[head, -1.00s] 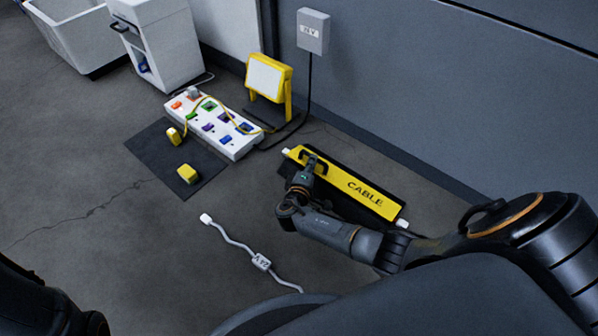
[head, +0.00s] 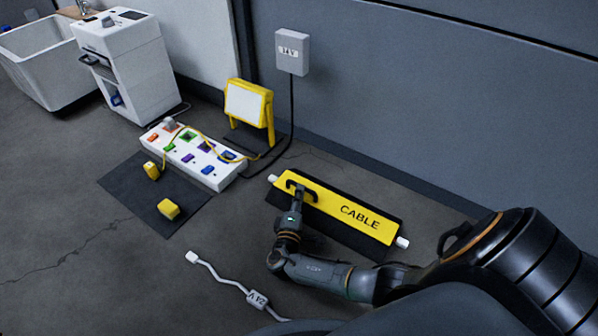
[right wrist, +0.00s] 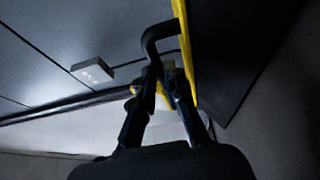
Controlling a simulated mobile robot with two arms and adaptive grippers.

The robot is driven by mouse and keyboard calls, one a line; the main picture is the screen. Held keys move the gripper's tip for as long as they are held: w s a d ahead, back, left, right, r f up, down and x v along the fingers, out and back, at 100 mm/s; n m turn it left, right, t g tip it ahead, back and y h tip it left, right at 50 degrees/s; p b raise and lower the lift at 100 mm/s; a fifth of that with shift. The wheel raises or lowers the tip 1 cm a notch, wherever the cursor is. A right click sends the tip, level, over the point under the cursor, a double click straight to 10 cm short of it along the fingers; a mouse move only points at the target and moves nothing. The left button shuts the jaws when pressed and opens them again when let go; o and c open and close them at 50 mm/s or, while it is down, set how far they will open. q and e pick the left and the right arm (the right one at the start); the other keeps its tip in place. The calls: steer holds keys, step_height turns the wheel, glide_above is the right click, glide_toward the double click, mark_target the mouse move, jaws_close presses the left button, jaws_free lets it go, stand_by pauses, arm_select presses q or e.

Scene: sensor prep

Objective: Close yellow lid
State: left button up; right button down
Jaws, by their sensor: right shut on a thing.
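The yellow lid (head: 335,209) marked "CABLE" lies over a long dark channel on the floor, near the wall. Dark strips show along both long sides of it, and I cannot tell how far it is tilted. Its black handle (head: 311,188) is near the lid's left end. My right gripper (head: 297,192) is shut on this handle. In the right wrist view, the fingers (right wrist: 158,72) close around the handle (right wrist: 152,42), beside the lid's yellow edge (right wrist: 184,50). My left gripper is out of view.
White plugs (head: 402,242) show at the channel's ends. A white cable (head: 228,278) lies on the floor in front. A socket strip (head: 190,163), dark mat (head: 125,184), yellow blocks (head: 168,209) and yellow lamp (head: 247,105) are at left. A grey wall (head: 430,120) rises behind.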

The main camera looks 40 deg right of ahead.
steer(key=c, duration=1.7)
jaws_free()
steer(key=shift+o, duration=0.2)
step_height(320, 180, up, 10)
